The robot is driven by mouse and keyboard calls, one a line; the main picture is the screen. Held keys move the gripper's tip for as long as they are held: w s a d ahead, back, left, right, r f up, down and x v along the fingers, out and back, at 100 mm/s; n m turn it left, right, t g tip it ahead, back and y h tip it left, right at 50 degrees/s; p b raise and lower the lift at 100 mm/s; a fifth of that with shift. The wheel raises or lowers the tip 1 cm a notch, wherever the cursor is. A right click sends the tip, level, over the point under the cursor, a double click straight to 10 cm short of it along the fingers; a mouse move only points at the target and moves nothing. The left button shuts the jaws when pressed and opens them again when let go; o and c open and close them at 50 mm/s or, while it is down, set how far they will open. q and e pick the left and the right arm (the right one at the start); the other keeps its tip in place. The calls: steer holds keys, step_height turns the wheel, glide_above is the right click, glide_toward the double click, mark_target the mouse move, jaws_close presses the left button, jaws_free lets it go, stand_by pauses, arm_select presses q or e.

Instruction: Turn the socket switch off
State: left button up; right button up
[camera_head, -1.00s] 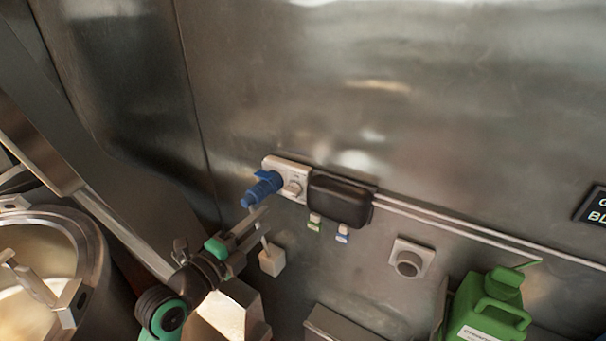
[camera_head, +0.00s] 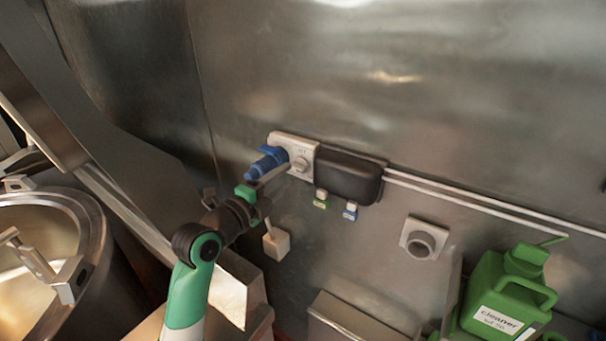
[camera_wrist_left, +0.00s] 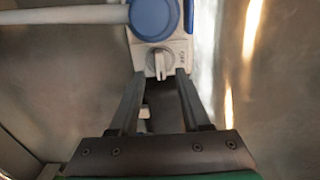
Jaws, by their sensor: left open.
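The white socket box (camera_head: 293,147) is on the steel wall, with a round switch knob (camera_head: 301,163) on its front. A blue plug (camera_head: 267,163) sits in the socket, to the left of the knob. In the left wrist view the knob (camera_wrist_left: 159,62) has a raised grip ridge pointing roughly up and down, and the blue socket cover (camera_wrist_left: 155,18) lies above it. My left gripper (camera_head: 278,178) is just below the knob. In the wrist view its two fingers (camera_wrist_left: 160,76) are open on either side of the knob's lower end; contact is not clear. The right gripper is not visible.
A black box (camera_head: 347,177) is right of the socket, with white pipes (camera_head: 470,207) running right. A green cleaner canister (camera_head: 498,300) stands lower right. A round wall fitting (camera_head: 421,241) sits between. A metal kettle (camera_head: 95,245) is at left.

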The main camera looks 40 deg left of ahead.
mark_target(295, 170)
arm_select(q)
steer(key=w+b, duration=0.2)
steer(key=w, duration=0.1)
steer(key=shift+w+a, duration=0.15)
steer(key=shift+a, duration=0.05)
steer(key=shift+w+b, duration=0.15)
steer(key=shift+b, duration=0.15)
jaws_close()
